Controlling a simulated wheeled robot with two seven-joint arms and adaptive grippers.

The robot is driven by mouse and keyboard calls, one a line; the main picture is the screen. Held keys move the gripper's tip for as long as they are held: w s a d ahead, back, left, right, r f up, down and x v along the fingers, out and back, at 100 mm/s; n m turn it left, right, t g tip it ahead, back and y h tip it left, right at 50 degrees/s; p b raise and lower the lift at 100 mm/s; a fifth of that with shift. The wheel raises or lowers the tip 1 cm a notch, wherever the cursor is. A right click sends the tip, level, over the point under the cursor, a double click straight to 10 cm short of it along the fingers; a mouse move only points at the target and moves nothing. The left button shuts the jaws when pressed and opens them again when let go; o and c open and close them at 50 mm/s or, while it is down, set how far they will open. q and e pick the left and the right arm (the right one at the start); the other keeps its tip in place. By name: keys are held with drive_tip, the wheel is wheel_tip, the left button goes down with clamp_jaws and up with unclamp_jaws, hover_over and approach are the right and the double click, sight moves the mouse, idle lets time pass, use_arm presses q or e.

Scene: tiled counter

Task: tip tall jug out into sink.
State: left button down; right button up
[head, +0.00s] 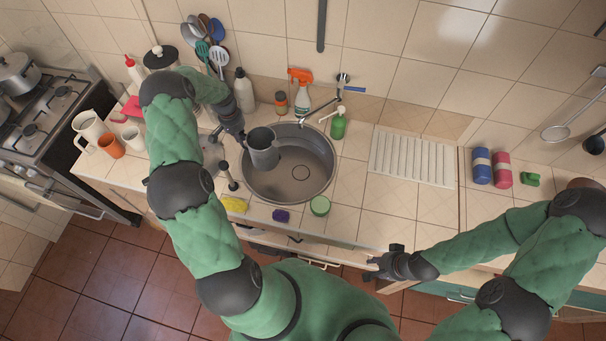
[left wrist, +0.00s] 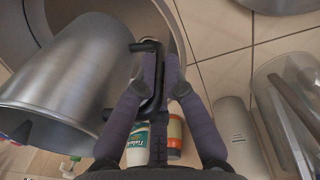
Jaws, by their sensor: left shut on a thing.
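The tall jug (head: 264,154) is a grey metal vessel with a dark handle, over the left part of the round sink (head: 305,187). My left gripper (head: 240,138) is shut on the jug's handle, on the jug's left side. In the left wrist view the jug (left wrist: 62,80) fills the left, and the black handle (left wrist: 152,78) lies between the fingers. The jug's inside is too dark to tell its contents. My right gripper (head: 378,267) is open and empty in front of the counter's edge.
The faucet (head: 311,124), an orange-topped spray bottle (head: 301,97) and a green soap bottle (head: 338,124) stand behind the sink. A white drainboard (head: 412,157) is on the right.

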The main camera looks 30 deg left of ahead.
use_arm(q)
drive_tip(key=shift+d+r, duration=0.1)
drive_tip(key=shift+d, duration=0.05)
drive_tip(key=shift+r+p, duration=1.1)
drive_tip(key=shift+r, duration=1.35)
